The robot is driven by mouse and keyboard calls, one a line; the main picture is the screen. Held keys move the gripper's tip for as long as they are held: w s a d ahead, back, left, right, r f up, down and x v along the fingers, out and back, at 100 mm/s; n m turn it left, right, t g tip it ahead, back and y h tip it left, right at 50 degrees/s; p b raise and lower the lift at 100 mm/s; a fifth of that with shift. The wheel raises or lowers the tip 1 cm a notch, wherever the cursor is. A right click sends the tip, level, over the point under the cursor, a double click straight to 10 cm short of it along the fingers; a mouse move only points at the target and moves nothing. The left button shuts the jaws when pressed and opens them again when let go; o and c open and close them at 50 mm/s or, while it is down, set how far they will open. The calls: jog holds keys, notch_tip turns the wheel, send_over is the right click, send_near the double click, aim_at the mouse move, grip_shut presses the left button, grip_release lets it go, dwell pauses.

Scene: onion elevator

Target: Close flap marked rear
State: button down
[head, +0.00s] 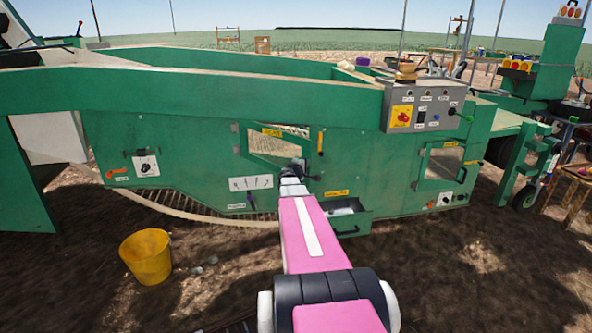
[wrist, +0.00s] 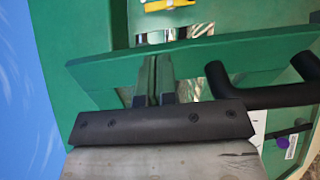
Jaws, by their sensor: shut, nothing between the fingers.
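Two framed window flaps show on the green machine in the head view: a middle one (head: 250,153) and a right one (head: 424,172). Each has a yellow label, too small to read, so I cannot tell which is marked rear. My gripper (head: 293,167) is in front of the middle flap's lower right corner. In the wrist view my gripper (wrist: 156,75) is shut and empty, its fingertips overlapping a green flap edge (wrist: 105,70); contact is unclear. A black bar handle (wrist: 275,97) is right of the fingers. Part of the flap is hidden behind my gripper.
A control box (head: 428,107) juts out at the upper right. A green drawer (head: 350,224) stands open low, right of my arm. A yellow bucket (head: 146,256) stands on the soil at left. A purple knob (wrist: 283,142) is at the right in the wrist view.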

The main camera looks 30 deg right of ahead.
jog(key=w+a+x, duration=0.1)
jog(key=w+x, duration=0.1)
jog(key=x, duration=0.8)
jog(key=w+a+x, duration=0.2)
jog(key=x, duration=0.9)
jog(key=shift+d+n+t+y, duration=0.15)
jog(key=shift+n+t+y, duration=0.15)
jog(key=shift+t, duration=0.1)
